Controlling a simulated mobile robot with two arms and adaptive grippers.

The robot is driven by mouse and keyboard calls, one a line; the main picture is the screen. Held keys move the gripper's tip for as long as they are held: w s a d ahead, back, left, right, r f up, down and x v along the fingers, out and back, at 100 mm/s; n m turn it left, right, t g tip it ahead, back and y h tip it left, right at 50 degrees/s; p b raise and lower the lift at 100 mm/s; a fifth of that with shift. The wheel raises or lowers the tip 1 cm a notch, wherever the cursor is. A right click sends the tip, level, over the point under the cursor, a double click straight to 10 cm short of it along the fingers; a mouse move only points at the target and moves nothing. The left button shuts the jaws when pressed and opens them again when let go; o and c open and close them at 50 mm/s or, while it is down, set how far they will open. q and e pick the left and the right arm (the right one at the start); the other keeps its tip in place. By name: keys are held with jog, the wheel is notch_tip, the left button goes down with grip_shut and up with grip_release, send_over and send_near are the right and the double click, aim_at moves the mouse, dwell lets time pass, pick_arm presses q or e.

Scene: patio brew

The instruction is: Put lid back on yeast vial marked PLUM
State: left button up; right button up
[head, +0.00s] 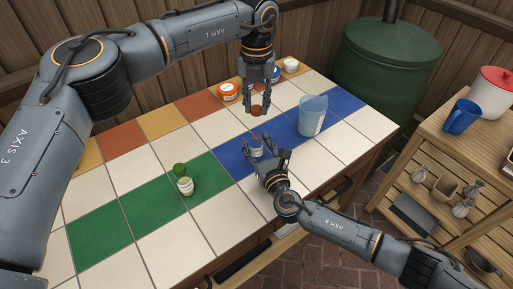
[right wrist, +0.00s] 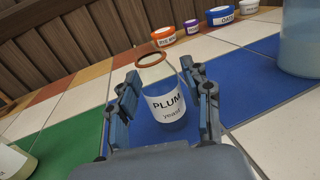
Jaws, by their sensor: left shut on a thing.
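The PLUM vial (right wrist: 165,104), clear with a white label and a brown-red ring at its mouth, stands upright on a blue tile. In the head view the vial (head: 257,149) is partly covered by my right gripper (head: 272,158). The right gripper's fingers (right wrist: 165,100) are apart, one on each side of the vial; contact is not clear. My left gripper (head: 258,100), pointing down, is shut on a small brown-red lid (head: 257,111) above the vial, with a gap between them. The lid does not show clearly in the right wrist view.
A small vial with a green top (head: 185,185) stands on the green tiles at left. A blue translucent cup (head: 312,117) stands right of the PLUM vial. Several lidded jars, including an orange one (head: 228,92), line the back. A shelf cart (head: 455,150) stands at right.

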grip_shut()
pick_arm(q)
jog(key=shift+f, duration=2.5)
jog(key=shift+f, duration=0.9)
jog(key=shift+f, duration=0.55)
